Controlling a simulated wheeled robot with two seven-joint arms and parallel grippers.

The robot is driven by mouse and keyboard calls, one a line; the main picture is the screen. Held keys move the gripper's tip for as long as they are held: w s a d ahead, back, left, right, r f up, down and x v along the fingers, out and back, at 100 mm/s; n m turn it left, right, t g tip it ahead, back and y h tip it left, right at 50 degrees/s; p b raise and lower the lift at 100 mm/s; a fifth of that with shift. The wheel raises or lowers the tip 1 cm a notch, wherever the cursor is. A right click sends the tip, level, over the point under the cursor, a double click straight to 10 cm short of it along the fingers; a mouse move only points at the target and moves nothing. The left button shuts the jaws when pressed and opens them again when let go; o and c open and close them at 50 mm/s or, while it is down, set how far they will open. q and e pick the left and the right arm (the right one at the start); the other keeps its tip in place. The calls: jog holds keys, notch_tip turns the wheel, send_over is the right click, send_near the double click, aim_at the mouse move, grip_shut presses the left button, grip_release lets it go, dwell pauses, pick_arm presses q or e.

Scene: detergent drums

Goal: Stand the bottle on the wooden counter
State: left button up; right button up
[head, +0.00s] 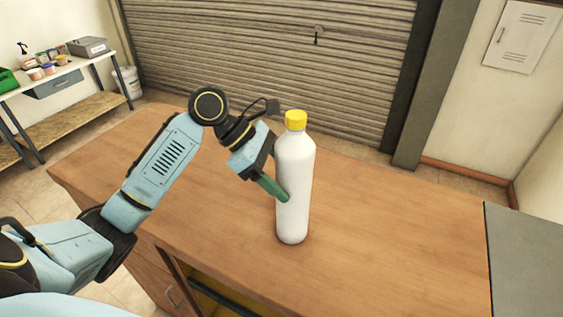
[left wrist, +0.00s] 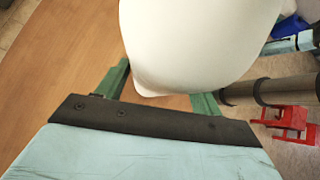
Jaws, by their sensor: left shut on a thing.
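The white bottle (head: 294,175) with a yellow cap (head: 296,120) is upright at the middle of the wooden counter (head: 400,240). Its base looks to be on or just above the counter; I cannot tell which. My left gripper (head: 280,196) comes from the left and is shut on the bottle's lower middle. In the left wrist view the white bottle (left wrist: 195,40) fills the top middle, between the green fingers (left wrist: 160,90). The wooden counter (left wrist: 70,60) lies beyond it there. My right gripper is not in view.
The counter around the bottle is clear. A grey surface (head: 525,250) adjoins its right end. A roller shutter (head: 270,50) stands behind. A shelf table (head: 50,75) with jars and a grey box is at the far left. A red object (left wrist: 285,120) shows in the left wrist view.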

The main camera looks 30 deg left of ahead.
pick_arm(q)
jog(key=shift+w, duration=0.1)
jog(key=o, duration=1.8)
jog(key=shift+f, duration=0.1)
jog(key=b+v, duration=0.1)
jog(key=v, duration=1.1)
